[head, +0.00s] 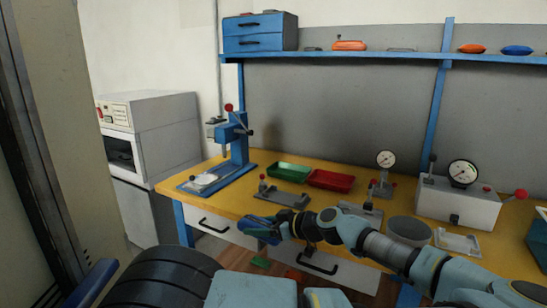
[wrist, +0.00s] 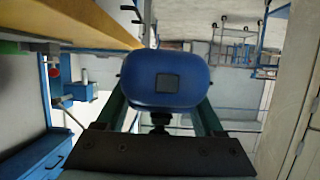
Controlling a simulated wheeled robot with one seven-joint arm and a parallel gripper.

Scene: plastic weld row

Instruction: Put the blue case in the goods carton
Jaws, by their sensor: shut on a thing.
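My gripper (wrist: 160,122) is shut on the blue case (wrist: 165,72). In the wrist view the case is a rounded blue block with a dark square on its face, held between the two fingers. In the head view the blue case (head: 258,228) shows at the end of my arm, in front of the yellow bench's front edge near its drawers. My gripper (head: 276,226) partly hides it there. I cannot make out the goods carton in either view.
The yellow bench (head: 226,198) holds a blue press (head: 237,145), a green tray (head: 288,172), a red tray (head: 331,180) and gauge fixtures. A grey cabinet (head: 160,135) stands at left. A tan panel (head: 75,120) rises at far left.

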